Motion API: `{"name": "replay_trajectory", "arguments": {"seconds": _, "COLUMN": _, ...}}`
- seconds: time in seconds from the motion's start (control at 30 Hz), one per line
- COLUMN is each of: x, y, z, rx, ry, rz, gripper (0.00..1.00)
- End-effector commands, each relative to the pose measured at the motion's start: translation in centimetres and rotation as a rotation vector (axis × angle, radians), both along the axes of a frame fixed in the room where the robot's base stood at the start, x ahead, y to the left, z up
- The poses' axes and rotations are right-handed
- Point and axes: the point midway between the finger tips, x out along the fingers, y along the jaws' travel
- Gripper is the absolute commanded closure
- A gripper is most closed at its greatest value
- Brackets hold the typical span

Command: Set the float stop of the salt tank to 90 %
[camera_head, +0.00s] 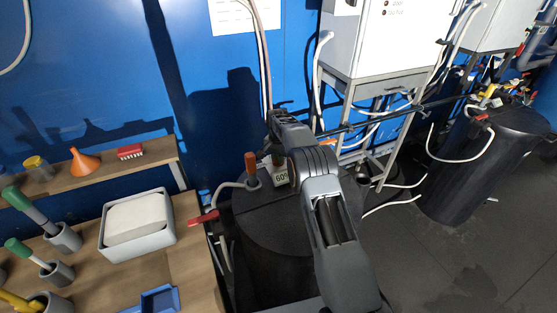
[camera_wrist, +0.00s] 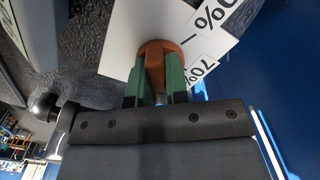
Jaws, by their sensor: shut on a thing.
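The salt tank, a dark round tank with a flat lid (camera_head: 262,228), stands behind and left of my arm in the head view. A small white scale plate (camera_head: 281,176) reading about 60 % shows beside my arm there. In the wrist view the white scale plate (camera_wrist: 125,38) carries a 70 % mark and another, cut-off percent mark. My gripper (camera_wrist: 154,88) has its green fingers shut on an orange-brown float stop (camera_wrist: 152,56) in front of the plate. The head view hides the fingers behind my arm. The stop's exact reading cannot be told.
A wooden bench (camera_head: 190,262) with a white-filled tray (camera_head: 175,237) lies left. A white cabinet (camera_head: 375,40) on a metal frame stands behind.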

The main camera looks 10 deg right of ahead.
Motion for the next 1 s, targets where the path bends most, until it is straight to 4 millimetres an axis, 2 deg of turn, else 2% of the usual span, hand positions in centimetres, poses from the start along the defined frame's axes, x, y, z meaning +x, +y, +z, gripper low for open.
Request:
{"name": "replay_trajectory", "arguments": {"seconds": 0.4, "x": 0.04, "y": 0.05, "z": 0.09, "rx": 0.001, "ry": -0.002, "rz": -0.264, "gripper": 1.00}}
{"name": "replay_trajectory", "arguments": {"seconds": 1.0, "x": 0.06, "y": 0.06, "z": 0.15, "rx": 0.001, "ry": -0.004, "rz": -0.354, "gripper": 1.00}}
